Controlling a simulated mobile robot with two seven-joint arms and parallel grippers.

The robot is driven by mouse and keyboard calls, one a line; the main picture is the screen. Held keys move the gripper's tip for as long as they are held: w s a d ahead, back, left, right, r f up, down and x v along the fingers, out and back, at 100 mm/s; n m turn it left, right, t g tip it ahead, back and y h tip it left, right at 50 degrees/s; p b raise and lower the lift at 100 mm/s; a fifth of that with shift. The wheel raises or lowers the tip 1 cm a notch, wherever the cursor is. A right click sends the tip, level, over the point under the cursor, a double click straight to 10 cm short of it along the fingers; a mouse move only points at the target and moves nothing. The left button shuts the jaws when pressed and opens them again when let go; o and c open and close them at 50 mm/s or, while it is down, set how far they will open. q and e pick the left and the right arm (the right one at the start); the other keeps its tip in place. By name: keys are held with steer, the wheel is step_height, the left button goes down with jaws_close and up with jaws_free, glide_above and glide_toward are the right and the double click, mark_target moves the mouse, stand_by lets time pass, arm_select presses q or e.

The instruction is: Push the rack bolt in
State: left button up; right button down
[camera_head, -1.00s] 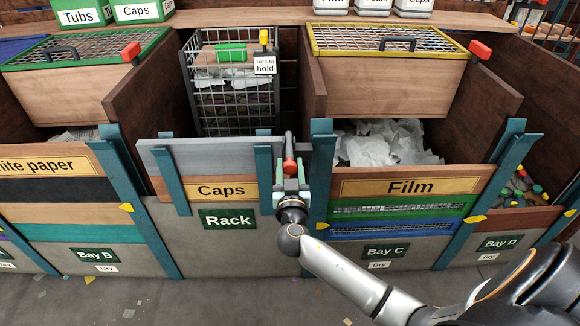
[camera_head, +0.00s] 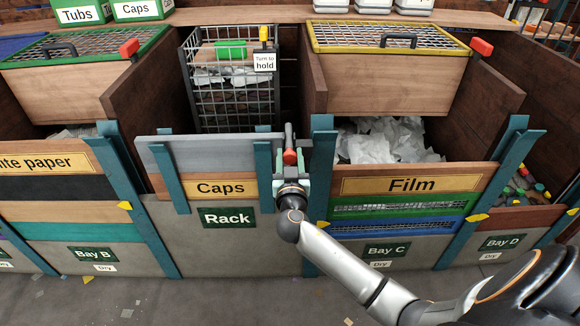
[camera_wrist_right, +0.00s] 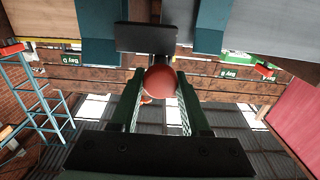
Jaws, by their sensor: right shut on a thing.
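The rack bolt is a dark upright bar with a red knob (camera_head: 290,156) at the right end of the rack's front boards. My right gripper (camera_head: 290,172) is at the knob, just below its top. In the right wrist view the red knob (camera_wrist_right: 161,81) sits between the two green-edged fingers, which are closed on it, and a dark plate (camera_wrist_right: 146,38) stands just beyond. The rack front carries the "Caps" board (camera_head: 222,188) and the green "Rack" sign (camera_head: 227,218). My left gripper is not in view.
A wire cage (camera_head: 215,105) with a "Turn to hold" tag (camera_head: 264,62) stands behind the rack boards. Teal posts (camera_head: 319,180) flank the rack front. The Film bay (camera_head: 410,185) with white film lies to the right.

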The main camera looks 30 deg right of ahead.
steer(key=shift+w+d+f, duration=0.2)
steer(key=shift+w+d, duration=0.05)
steer(key=shift+w, duration=0.2)
steer(key=shift+d+r, duration=0.1)
steer(key=shift+r, duration=0.2)
steer(key=shift+c, duration=2)
jaws_free()
steer(key=shift+w, duration=0.15)
steer(key=shift+f, duration=0.1)
steer(key=shift+s+a, duration=0.3)
steer(key=shift+s, duration=0.15)
steer(key=b+v, duration=0.1)
steer(key=v, duration=1)
steer(key=shift+s+b, duration=0.25)
steer(key=shift+b, duration=0.05)
